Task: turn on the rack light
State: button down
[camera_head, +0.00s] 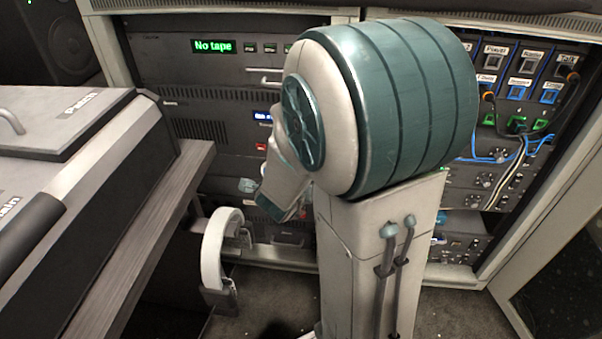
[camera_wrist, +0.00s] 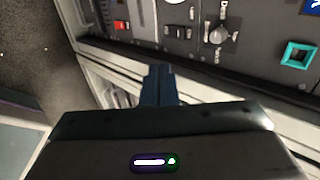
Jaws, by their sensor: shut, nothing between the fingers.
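My gripper (camera_wrist: 158,78) shows in the wrist view as two dark blue fingers held together, with nothing between them. They point at the lower edge of a rack of equipment (camera_wrist: 200,72). Above them on the rack front is a small red switch (camera_wrist: 120,25), up and to the left. A round knob (camera_wrist: 218,35) is up and to the right. The fingers appear apart from both. In the head view the rack (camera_head: 205,72) stands behind my arm, which hides its middle. I cannot tell which control is the rack light's, nor whether that light is on.
Cables and a patch panel (camera_head: 515,75) are at the right. Dark floor (camera_head: 455,305) is open in front.

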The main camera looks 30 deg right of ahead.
jog(key=w+r+b+x, duration=0.1)
jog(key=r+x, duration=0.1)
jog(key=x, duration=1)
jog(key=shift+w+d+b, duration=0.35)
jog(key=shift+r, duration=0.1)
